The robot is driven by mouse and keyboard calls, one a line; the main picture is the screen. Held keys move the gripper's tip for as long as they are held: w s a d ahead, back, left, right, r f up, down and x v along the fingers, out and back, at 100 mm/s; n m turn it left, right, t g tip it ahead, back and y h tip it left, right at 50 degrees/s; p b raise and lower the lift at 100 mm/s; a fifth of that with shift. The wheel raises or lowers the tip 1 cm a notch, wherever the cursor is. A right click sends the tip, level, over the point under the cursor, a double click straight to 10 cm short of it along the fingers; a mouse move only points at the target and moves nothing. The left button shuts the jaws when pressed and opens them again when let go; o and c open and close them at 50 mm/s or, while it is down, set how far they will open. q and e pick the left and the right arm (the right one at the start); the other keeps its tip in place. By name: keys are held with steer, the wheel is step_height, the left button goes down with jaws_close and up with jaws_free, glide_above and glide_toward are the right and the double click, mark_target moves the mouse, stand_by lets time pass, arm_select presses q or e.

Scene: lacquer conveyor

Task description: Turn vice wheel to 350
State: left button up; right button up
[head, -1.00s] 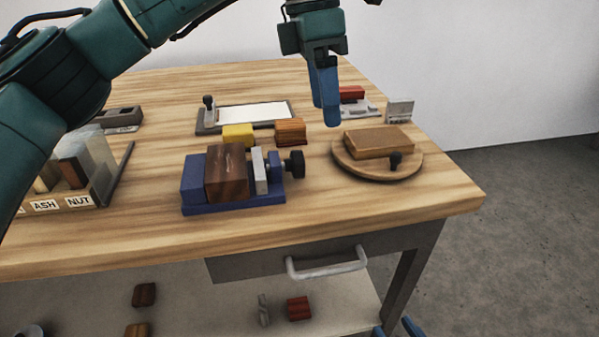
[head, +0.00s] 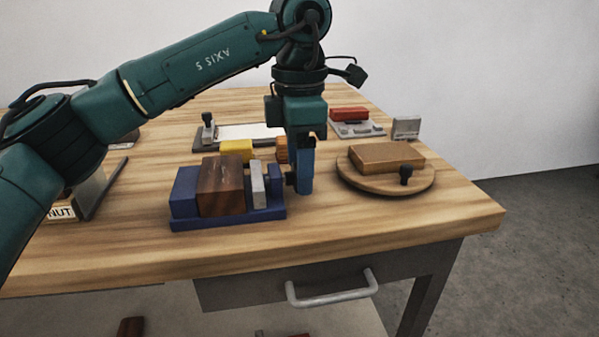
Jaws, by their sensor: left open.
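The blue vice (head: 182,200) stands on the wooden bench top. A dark brown wood block (head: 222,186) sits in it, next to the grey jaw plate (head: 257,184). The black vice wheel at the vice's right end is almost wholly hidden behind my left gripper's blue fingers; a dark bit (head: 290,179) shows at their left edge. My left gripper (head: 304,190) points straight down at the wheel, open, with its fingers beside or around it; I cannot tell which. My right gripper is not in view.
A round turntable (head: 350,182) with a brown block (head: 387,157) and black knob stands to the right. A yellow block (head: 237,150) and an orange-brown block lie behind the vice. A drawer handle (head: 331,290) juts from the bench front. The front bench strip is clear.

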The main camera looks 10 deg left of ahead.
arm_select(q)
steer(key=shift+f, duration=0.4)
steer(key=shift+c, duration=0.2)
steer(key=c, duration=0.9)
steer(key=shift+r, duration=0.1)
